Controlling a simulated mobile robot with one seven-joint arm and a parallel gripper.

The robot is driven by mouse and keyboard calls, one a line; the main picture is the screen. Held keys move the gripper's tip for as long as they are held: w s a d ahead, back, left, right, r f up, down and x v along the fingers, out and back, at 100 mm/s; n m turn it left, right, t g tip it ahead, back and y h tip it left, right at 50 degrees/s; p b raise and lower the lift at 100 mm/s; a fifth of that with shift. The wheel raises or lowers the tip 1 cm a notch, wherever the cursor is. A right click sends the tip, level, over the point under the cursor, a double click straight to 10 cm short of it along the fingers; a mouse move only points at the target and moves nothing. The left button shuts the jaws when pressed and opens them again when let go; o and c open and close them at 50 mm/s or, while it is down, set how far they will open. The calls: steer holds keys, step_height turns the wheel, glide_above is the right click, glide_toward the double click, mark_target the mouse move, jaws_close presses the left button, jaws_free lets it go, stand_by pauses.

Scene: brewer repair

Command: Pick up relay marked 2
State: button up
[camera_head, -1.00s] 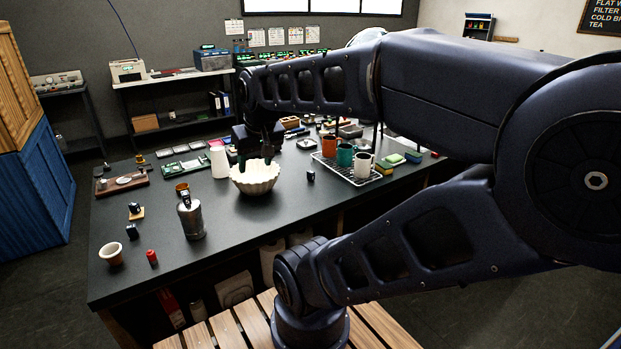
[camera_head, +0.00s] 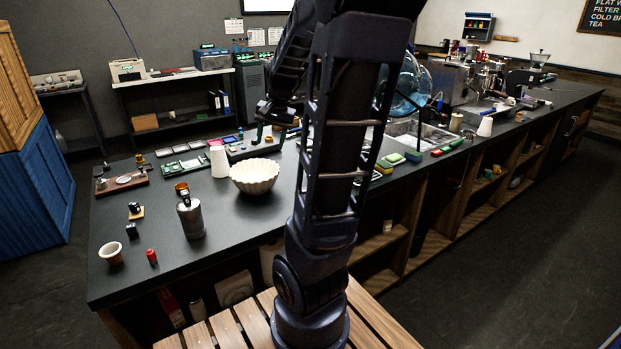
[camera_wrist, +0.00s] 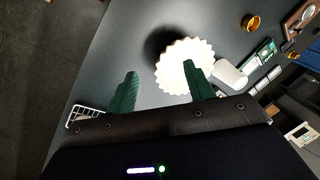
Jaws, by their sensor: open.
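No marking 2 can be read in either view, so I cannot tell which part is the relay. In the head view, one small dark block (camera_head: 131,231) sits on the bench's left part. Another dark piece (camera_head: 135,208) stands on a small tan square behind it. My gripper (camera_head: 271,135) is raised above the bench, behind and slightly right of the white fluted bowl (camera_head: 255,178). In the wrist view, the green fingers of my gripper (camera_wrist: 161,72) are apart, with nothing between them. The bowl (camera_wrist: 180,62) lies below and beyond them.
A white cup (camera_head: 218,161) stands beside the bowl. A metal canister (camera_head: 190,218), a red piece (camera_head: 152,257) and a beige cup (camera_head: 111,253) stand at the front left. My arm hides the bench's middle. Bare bench (camera_head: 240,220) shows in front of the bowl.

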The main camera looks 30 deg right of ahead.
steer(key=w+d+f+m+g+h, duration=0.1)
steer(key=w+d+f+m, duration=0.45)
steer(key=d, duration=0.55)
steer(key=w+d+f+m+g+h, duration=0.1)
steer(key=w+d+f+m, duration=0.4)
steer(key=d, duration=0.6)
steer(key=shift+n, duration=0.65)
steer(key=f, duration=1.2)
steer(key=shift+w, duration=0.3)
steer(key=c, duration=1.1)
steer(key=shift+r, duration=0.1)
